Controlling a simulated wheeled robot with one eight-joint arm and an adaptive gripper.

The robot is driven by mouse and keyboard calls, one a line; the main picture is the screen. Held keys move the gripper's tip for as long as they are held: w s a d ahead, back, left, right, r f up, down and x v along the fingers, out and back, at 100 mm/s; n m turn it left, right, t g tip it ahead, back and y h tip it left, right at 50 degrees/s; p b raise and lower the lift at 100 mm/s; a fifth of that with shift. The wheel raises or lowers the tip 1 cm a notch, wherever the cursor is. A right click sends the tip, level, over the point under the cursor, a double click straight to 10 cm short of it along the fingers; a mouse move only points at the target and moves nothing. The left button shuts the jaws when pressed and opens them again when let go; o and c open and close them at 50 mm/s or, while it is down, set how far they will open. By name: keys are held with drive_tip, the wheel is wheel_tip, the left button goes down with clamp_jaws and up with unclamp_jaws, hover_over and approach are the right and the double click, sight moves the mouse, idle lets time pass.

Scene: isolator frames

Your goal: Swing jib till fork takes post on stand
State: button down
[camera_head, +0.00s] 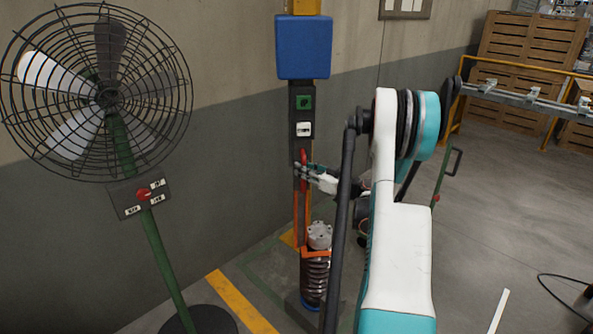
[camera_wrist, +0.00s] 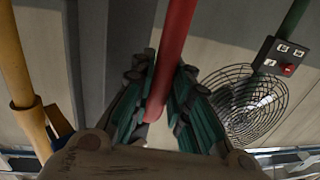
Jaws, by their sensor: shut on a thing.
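My gripper (camera_head: 304,171) is shut on a red bar (camera_head: 303,155) on the front of a dark upright column (camera_head: 302,92). In the wrist view the red bar (camera_wrist: 174,50) runs between the two sets of fingers (camera_wrist: 160,98). Below it, an orange strip (camera_head: 301,215) runs down towards a ribbed brown cylinder (camera_head: 316,275) with a grey metal cap (camera_head: 320,235). An orange bracket lies against the cylinder near its top. A grey beam with fittings (camera_head: 530,98) reaches in from the right. I cannot tell which parts are the jib, fork or post.
A caged fan (camera_head: 107,95) on a green pole stands at left, with a switch box (camera_head: 141,197). A blue box (camera_head: 303,47) tops the column. Wooden crates (camera_head: 525,45) stand behind a yellow rail. A cable (camera_head: 560,292) lies on otherwise mostly clear floor at right.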

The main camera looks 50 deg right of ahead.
idle(0.3)
drive_tip(key=c, duration=1.5)
unclamp_jaws()
drive_tip(key=shift+c, duration=0.2)
drive_tip(key=s+d, duration=0.1)
drive_tip(key=s, duration=1.1)
drive_tip(key=shift+d, duration=0.15)
